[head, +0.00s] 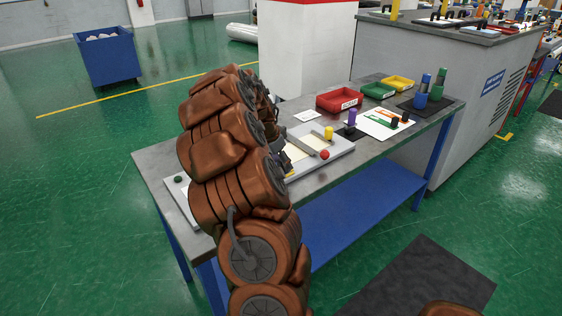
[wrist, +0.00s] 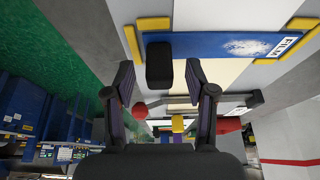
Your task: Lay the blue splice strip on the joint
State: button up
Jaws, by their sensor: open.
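In the wrist view my gripper (wrist: 160,78) is open, its two fingers spread wide. A blue band (wrist: 200,45) with a white patch and a "FILM" label runs across the top, between yellow edge pieces. A black block (wrist: 159,65) stands at its left part, in line with the gap between the fingertips; I cannot tell whether they are level with it. I cannot tell whether this band is the splice strip. A cream band (wrist: 222,75) lies beside it; the joint is not clear.
Further right are red (head: 339,100), green (head: 378,90) and yellow (head: 398,83) bins, and a printed sheet (head: 379,122).

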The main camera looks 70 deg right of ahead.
jog(key=shift+r, duration=0.1)
jog(key=v, duration=1.2)
jog(key=shift+w, duration=0.1)
dwell(0.5)
jog(key=w+a+n+y, duration=0.15)
jog(key=a+n, duration=0.25)
jog(key=a, duration=0.6)
jog(key=w+a+n+t+p, duration=0.1)
jog(key=w+a+n, duration=0.15)
jog(key=a, duration=0.65)
jog(key=w+a+n+y, duration=0.1)
jog(key=a+n, duration=0.3)
jog(key=a, duration=0.6)
jog(key=s+a+f+n, duration=0.1)
jog(key=s+a+n, duration=0.3)
jog(key=a, duration=0.3)
jog(key=s+a+f+n+y, duration=0.1)
jog(key=s+a+f+n, duration=0.1)
jog(key=s+a+n, duration=0.3)
jog(key=s+a+f+n+p, duration=0.1)
jog(key=s+a+n, duration=0.3)
jog(key=a, duration=0.7)
jog(key=shift+s+a+f+g, duration=0.15)
jog(key=shift+s+f+g, duration=0.15)
jog(key=shift+s+f, duration=0.05)
